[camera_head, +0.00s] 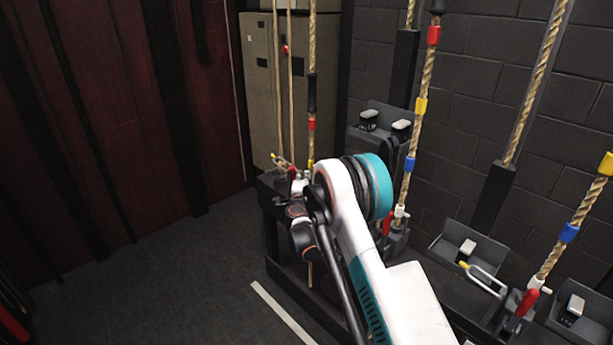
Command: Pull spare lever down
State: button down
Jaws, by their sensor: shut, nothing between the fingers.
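My arm reaches in from the bottom right, and its dark end with my gripper (297,208) is beside the far end of the rope-lock rail. My gripper is shut and empty; its fingertips are small and hard to make out. A small lever with a red handle (292,172) is just above it, at the foot of the far ropes; I cannot tell whether they touch. Other red-handled levers are at the middle rope (387,222) and the near right rope (527,302). I cannot tell which lever is the spare one. My arm hides part of the rail.
Ropes with coloured bands (409,165) rise from the black rail (283,268). A yellow-tipped metal loop (484,278) sticks out at the right. A beige cabinet (262,85) stands behind, against a dark brick wall. The grey floor (170,285) at left is clear.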

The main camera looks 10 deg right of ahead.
jog(key=s+a+f+n+t, duration=0.2)
jog(key=s+a+f, duration=0.3)
jog(key=a+f, duration=0.3)
jog(key=shift+a+f, duration=0.2)
jog(key=shift+f, duration=0.25)
dwell(0.3)
jog(key=shift+a, duration=0.1)
dwell(0.3)
